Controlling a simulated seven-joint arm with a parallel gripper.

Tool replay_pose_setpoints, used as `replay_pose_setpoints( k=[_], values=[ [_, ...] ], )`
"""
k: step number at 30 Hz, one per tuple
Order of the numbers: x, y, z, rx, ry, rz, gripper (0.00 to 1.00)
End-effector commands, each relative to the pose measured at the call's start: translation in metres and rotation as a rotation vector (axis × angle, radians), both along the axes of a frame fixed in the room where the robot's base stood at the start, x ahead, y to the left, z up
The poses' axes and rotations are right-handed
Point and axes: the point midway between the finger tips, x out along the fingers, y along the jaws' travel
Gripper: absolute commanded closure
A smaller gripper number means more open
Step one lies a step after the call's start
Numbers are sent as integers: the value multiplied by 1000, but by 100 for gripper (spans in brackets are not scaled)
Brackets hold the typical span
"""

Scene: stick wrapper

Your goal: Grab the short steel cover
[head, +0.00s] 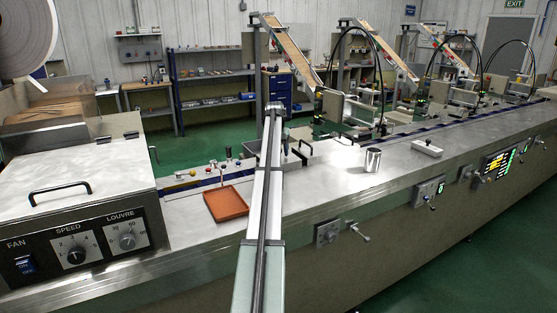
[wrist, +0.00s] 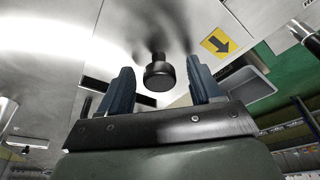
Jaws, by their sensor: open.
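In the wrist view, a black round knob (wrist: 159,78) stands on a bright steel plate (wrist: 125,30), which looks like the short steel cover. A yellow label with a black arrow (wrist: 216,42) is on the steel to the right. My gripper (wrist: 159,66) is open, its two dark blue fingers on either side of the knob with a gap at each side. Nothing is held. I cannot tell how far the fingertips are above the plate. In the head view, my arm hides most of the gripper and the cover.
An orange tray (head: 226,203) lies left of my arm on the steel bench. A steel cylinder (head: 373,160) and a pale block with a small knob (head: 427,148) stand to the right. The control box (head: 75,210) fills the left.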

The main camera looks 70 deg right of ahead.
Motion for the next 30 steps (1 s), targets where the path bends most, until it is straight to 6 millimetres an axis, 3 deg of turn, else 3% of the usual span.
replay_pose_setpoints(
  k=[7, 27, 30],
  values=[
    [0, -1, -2, -1, 0, 0, 37],
    [0, 0, -2, 0, 0, 0, 100],
    [0, 0, -2, 0, 0, 0, 100]
  ],
)
